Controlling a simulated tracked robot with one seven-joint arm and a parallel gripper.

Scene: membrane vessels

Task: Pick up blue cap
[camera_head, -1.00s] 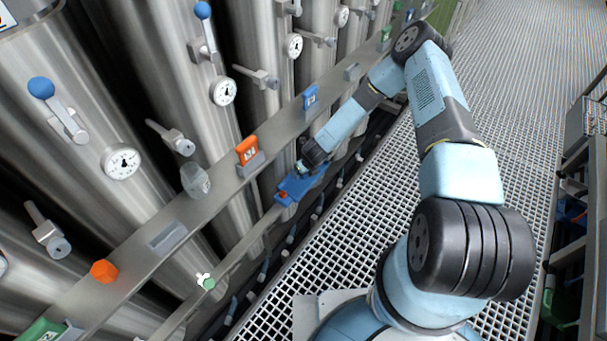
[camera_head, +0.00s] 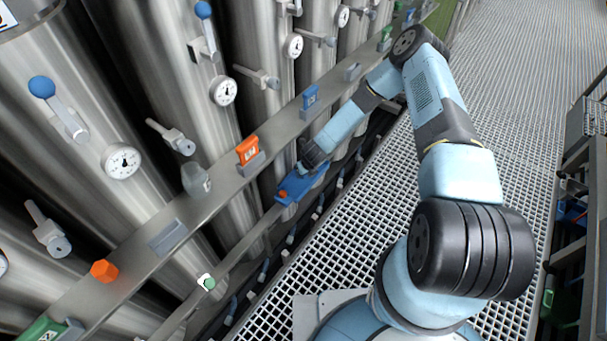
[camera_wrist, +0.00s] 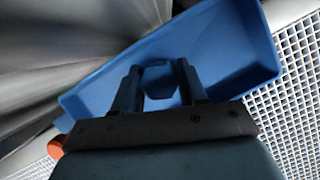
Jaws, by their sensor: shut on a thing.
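A blue cap (camera_wrist: 160,88), with what looks like a six-sided outline, sits between the fingers of my gripper (camera_wrist: 158,72) in the wrist view. The fingers are shut on it. It is inside or just over a blue tray (camera_wrist: 228,62); I cannot tell whether it touches the tray floor. In the head view my gripper (camera_head: 302,168) is down at the blue tray (camera_head: 297,194) beside the rail, and the cap is hidden there.
An orange cap-like piece (camera_head: 283,194) is at the tray's near end. A steel rail (camera_head: 215,190) carries an orange clip (camera_head: 248,150), a blue clip (camera_head: 310,96) and a grey block (camera_head: 196,180). Steel vessels with gauges stand behind. Grating floor (camera_head: 340,235) lies right.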

